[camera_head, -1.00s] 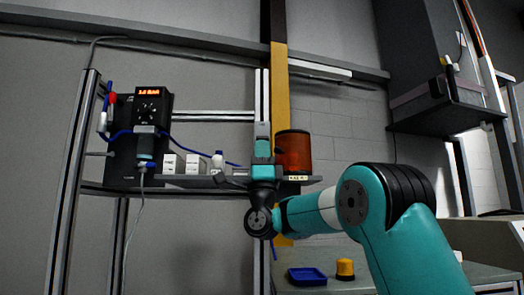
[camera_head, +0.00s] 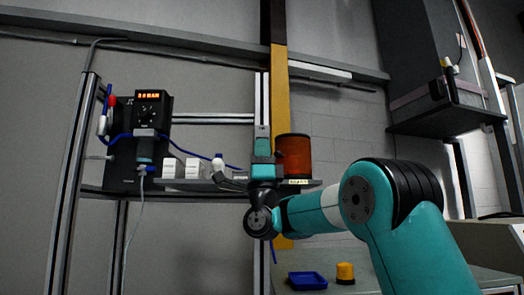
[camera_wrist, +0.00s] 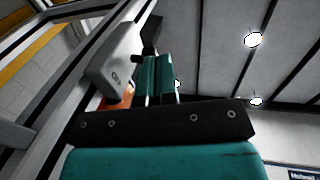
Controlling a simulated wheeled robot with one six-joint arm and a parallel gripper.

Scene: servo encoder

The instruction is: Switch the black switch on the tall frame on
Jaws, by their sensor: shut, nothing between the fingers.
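My gripper (camera_head: 263,147) is raised upright in front of the tall metal frame post (camera_head: 262,84), with no object held. In the wrist view its two teal fingers (camera_wrist: 156,70) are close together. A light grey box (camera_wrist: 113,68) stands on the post just left of the fingertips. A small black knob-like part (camera_wrist: 136,59), perhaps the switch, sticks out of the box's right side, close beside the fingers. I cannot tell whether they touch or which way it is set. In the head view the switch is not distinguishable behind my gripper.
A black unit (camera_head: 138,140) with a lit display stands at the left of the frame. White blocks (camera_head: 184,167) and an orange-brown cylinder (camera_head: 294,156) are at the shelf. A yellow post (camera_head: 280,90) stands behind. A blue tray (camera_head: 307,280) and yellow knob (camera_head: 345,272) are below.

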